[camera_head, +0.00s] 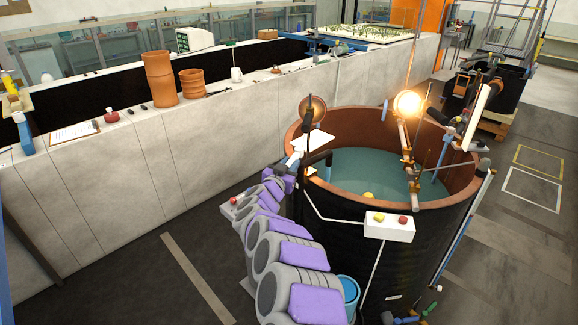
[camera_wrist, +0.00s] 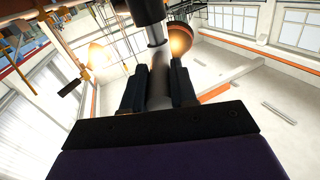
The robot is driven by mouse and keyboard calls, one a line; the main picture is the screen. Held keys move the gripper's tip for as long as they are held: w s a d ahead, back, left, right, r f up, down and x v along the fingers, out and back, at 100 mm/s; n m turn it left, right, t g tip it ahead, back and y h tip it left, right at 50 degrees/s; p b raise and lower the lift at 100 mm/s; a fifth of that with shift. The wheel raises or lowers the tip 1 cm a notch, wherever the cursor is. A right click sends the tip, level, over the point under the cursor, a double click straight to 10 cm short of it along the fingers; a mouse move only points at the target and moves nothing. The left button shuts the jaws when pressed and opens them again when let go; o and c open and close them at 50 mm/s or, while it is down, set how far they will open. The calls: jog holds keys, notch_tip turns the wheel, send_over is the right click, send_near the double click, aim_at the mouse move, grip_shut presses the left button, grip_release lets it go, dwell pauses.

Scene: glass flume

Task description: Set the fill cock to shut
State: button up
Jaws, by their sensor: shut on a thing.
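My gripper (camera_head: 294,161) is at the left rim of the round tank (camera_head: 330,235), beside a dark upright post. In the wrist view my gripper (camera_wrist: 160,78) has its two black fingers shut on a grey cylindrical part (camera_wrist: 159,62). This part runs up to a wider black piece (camera_wrist: 147,11). I cannot tell for sure whether the held part is the fill cock's handle. The cock's body and its setting cannot be made out, being small and partly behind my arm in the head view.
Bare floor lies to the left.

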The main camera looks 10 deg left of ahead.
grip_shut()
